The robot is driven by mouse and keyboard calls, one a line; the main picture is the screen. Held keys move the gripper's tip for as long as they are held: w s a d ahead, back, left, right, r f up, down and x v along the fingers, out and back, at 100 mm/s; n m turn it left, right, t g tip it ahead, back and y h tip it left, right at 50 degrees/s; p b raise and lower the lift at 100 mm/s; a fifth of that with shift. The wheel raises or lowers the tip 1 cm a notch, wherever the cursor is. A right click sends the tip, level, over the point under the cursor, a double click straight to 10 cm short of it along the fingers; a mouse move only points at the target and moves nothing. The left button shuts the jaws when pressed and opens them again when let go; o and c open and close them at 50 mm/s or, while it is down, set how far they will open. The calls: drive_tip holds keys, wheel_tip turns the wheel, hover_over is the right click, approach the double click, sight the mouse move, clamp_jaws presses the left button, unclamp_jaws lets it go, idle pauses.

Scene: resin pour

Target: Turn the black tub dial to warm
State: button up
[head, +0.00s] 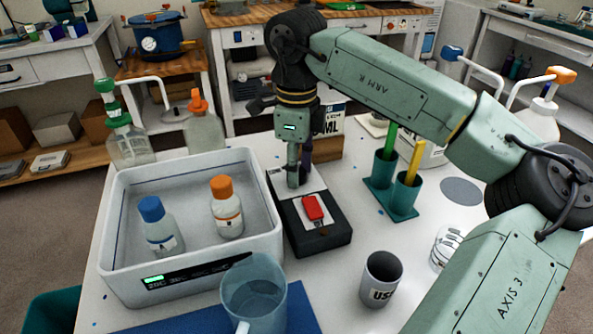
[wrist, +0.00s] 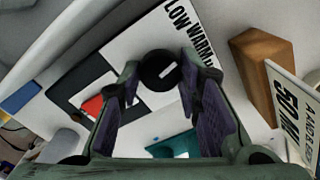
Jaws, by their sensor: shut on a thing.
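The black dial (wrist: 157,66) is round with a white mark and sits on a white panel (wrist: 130,42) lettered "LOW WARM" plus letters that are hidden. My gripper (wrist: 161,82) is shut on the dial, one finger at each side. The white mark slants toward the upper right in the wrist view; I cannot tell which word it points at. In the head view my gripper (head: 297,178) points down over the panel (head: 313,180), right of the white tub (head: 112,240), and hides the dial. Two bottles, blue-capped (head: 160,226) and orange-capped (head: 226,207), stand in the tub.
A black unit with a red piece (head: 313,207) lies in front of my gripper. Green holders (head: 400,200) with green and yellow sticks stand right. A clear jug (head: 254,300) and dark grey mug (head: 381,280) stand in front. A brown block (wrist: 262,70) is close beside my gripper.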

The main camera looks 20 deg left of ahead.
drive_tip(key=shift+m+b, duration=0.3)
drive_tip(key=shift+m, duration=0.8)
drive_tip(key=o, duration=1.1)
drive_tip(key=shift+o, duration=0.2)
drive_tip(key=shift+r, duration=0.1)
wheel_tip(320, 180, up, 12)
